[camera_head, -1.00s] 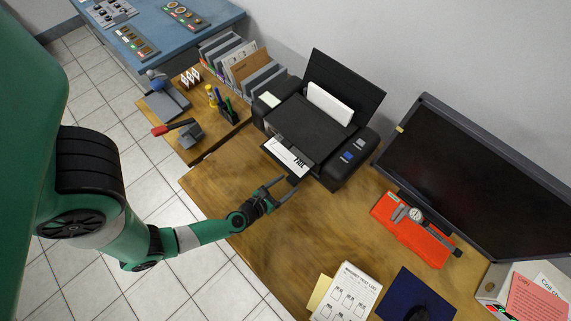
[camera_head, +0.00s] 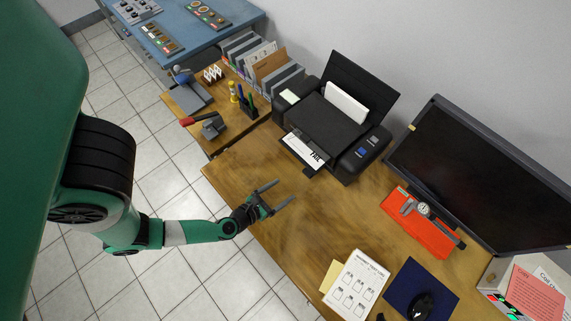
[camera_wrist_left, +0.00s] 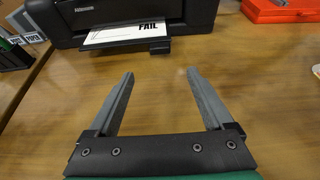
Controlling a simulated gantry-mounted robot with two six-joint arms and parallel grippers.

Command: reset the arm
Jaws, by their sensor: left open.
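My left arm (camera_head: 190,232), green with a grey band, comes in from the left. Its gripper (camera_head: 279,192) is open and empty above the wooden desk (camera_head: 310,222), close to the desk's front edge. My right gripper is not in view.
A red case with a caliper (camera_head: 420,224) lies before the monitor (camera_head: 490,175). A test log sheet (camera_head: 357,287) and a blue mat with a mouse (camera_head: 412,283) lie at the front right. A red-handled lever tool (camera_head: 212,124) stands on the left side table. The desk's middle is clear.

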